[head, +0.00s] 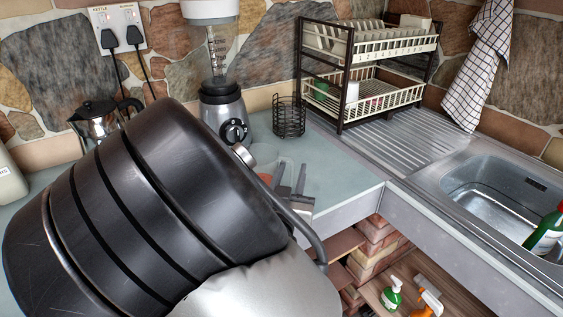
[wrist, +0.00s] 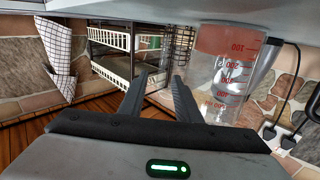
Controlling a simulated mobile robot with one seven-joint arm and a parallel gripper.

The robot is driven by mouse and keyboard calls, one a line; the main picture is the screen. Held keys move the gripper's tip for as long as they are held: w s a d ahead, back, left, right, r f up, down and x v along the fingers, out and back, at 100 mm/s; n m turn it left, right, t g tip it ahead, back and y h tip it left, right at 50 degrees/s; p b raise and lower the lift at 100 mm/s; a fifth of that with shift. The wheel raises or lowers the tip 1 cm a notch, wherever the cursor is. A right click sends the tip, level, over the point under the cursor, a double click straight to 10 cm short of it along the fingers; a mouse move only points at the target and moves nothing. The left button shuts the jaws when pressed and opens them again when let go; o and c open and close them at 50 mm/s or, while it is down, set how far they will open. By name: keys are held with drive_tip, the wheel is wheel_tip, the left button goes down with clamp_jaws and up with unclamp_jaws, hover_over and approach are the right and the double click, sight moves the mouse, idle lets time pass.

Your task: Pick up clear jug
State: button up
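The clear jug (wrist: 228,75) has red measuring marks and a reddish patch near its base. In the wrist view, where the counter appears at the top, it stands right of my fingers and not between them. In the head view the clear jug (head: 265,154) is faint and partly hidden behind my arm, on the counter. My gripper (wrist: 160,78) is open and empty, its two dark fingers apart. In the head view my gripper (head: 290,182) is low over the counter beside the jug, mostly hidden by my arm.
A black wire holder (head: 289,117) and a blender (head: 225,112) stand behind the jug. A dish rack (head: 372,97) is at the back, with the sink (head: 490,195) at right. A moka pot (head: 96,117) is at left. The counter's front edge (head: 352,208) is close.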

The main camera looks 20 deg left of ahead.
clamp_jaws()
drive_tip(key=shift+r, duration=0.25)
